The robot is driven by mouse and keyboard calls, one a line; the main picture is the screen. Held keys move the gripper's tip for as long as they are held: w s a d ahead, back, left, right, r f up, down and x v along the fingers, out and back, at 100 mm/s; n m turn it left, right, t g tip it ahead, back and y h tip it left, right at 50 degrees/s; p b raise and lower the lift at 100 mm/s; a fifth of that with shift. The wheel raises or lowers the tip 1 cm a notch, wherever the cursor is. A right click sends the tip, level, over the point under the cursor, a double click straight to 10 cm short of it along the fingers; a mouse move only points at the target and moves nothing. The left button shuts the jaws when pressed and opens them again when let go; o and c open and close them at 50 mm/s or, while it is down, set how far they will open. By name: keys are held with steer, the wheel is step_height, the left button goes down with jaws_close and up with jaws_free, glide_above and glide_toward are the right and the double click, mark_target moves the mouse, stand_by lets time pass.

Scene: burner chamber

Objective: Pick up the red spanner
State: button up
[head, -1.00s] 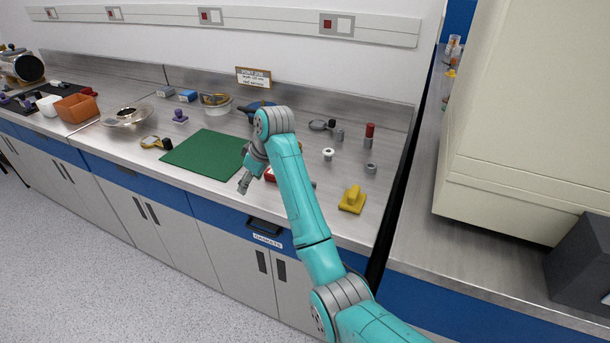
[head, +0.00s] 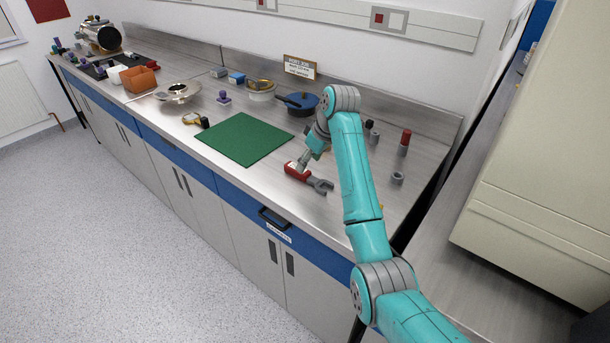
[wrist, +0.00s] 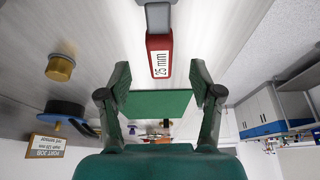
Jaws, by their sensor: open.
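The red spanner (head: 296,171) lies on the steel bench, right of the green mat, with its grey open jaw pointing right. In the wrist view its red handle end (wrist: 159,42), labelled 25 mm, shows above the gap between my fingers, with part of the grey shaft at the top edge. My gripper (head: 302,164) is at the red handle in the head view and hides a little of it. In the wrist view my gripper (wrist: 160,93) has its two dark green fingers spread wide, with nothing between them. Whether a finger touches the spanner cannot be told.
The green mat (head: 243,139) lies left of the spanner. A blue pan (head: 300,104) and a sign (head: 300,67) stand behind. A red-topped cylinder (head: 405,138) and a grey ring (head: 397,178) are to the right. The bench front edge is close to the spanner.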

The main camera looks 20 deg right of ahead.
mark_target(307, 177)
steer(key=shift+x, duration=2.6)
jaws_close()
